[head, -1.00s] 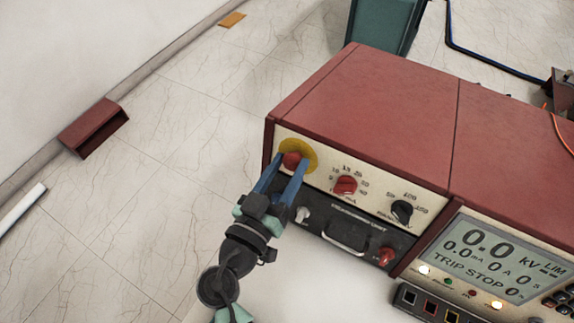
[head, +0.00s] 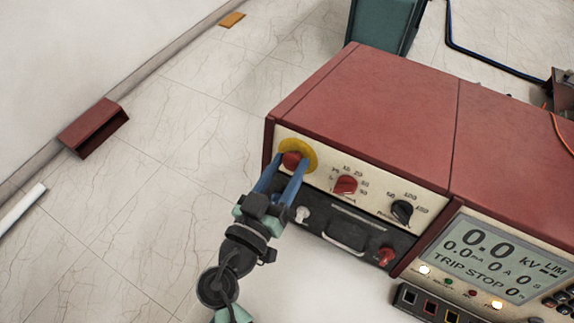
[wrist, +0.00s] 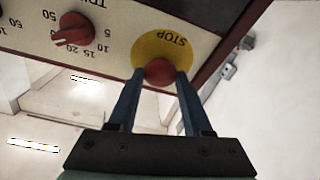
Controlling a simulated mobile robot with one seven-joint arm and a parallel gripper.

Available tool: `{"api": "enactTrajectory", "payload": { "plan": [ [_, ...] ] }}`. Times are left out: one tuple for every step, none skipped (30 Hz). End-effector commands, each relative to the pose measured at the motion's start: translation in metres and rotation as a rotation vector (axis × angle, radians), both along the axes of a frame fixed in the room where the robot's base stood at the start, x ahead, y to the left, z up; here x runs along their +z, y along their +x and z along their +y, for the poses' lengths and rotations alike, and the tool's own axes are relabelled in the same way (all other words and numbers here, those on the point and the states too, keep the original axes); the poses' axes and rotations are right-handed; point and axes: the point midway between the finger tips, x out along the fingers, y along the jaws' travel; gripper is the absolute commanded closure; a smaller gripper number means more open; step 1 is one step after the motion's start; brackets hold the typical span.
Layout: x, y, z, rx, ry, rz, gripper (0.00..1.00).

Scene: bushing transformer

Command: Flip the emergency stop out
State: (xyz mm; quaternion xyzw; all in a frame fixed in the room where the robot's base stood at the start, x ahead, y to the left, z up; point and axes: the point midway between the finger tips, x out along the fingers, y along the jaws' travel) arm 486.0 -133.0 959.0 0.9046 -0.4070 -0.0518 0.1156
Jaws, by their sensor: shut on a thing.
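The emergency stop is a red round button (head: 292,159) on a yellow disc (head: 310,151), at the upper left of the red cabinet's front panel. In the wrist view the red button (wrist: 159,72) sits below the STOP lettering on the yellow disc (wrist: 150,46). My gripper (head: 286,169) reaches up to it from below. Its two blue fingers (wrist: 159,76) are shut on the red button, one on each side. The fingers hide part of the button's edges and of the disc.
A red knob (head: 345,184) and a black knob (head: 402,211) sit to the right on the same panel. Below is a dark panel with a handle (head: 344,234), a white knob (head: 303,213) and a red knob (head: 386,256). The floor to the left is mostly clear.

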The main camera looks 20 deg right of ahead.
Motion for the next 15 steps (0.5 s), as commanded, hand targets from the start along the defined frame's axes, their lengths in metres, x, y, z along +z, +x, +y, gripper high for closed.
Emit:
{"api": "enactTrajectory", "payload": {
  "plan": [
    [-0.0014,-0.0011,0.0018,0.0,0.0,-0.001,1.0],
    [-0.0016,-0.0019,0.003,0.0,0.001,-0.003,1.0],
    [-0.0018,-0.0031,0.0047,0.0,0.001,-0.003,1.0],
    [-0.0019,-0.0042,0.006,0.0,0.001,-0.003,1.0],
    [-0.0013,-0.0053,0.0073,0.0,0.002,-0.004,1.0],
    [-0.0004,-0.0064,0.0086,0.0,0.002,-0.002,1.0],
    [0.0006,-0.0069,0.0093,0.0,0.001,-0.001,1.0],
    [0.0016,-0.0072,0.0095,0.0,0.001,-0.001,1.0],
    [0.0026,-0.0073,0.0097,0.0,0.001,-0.001,1.0],
    [0.0028,-0.0072,0.0097,0.001,0.002,0.0,1.0],
    [0.0028,-0.0072,0.0099,0.001,0.001,0.001,1.0],
    [0.0026,-0.0073,0.01,0.001,0.001,0.001,1.0],
    [0.0026,-0.0072,0.0101,0.001,0.001,0.001,1.0],
    [0.0025,-0.0073,0.0101,0.002,0.001,0.001,1.0],
    [0.0024,-0.0073,0.0103,0.002,0.0,0.002,0.47]
  ]
}}
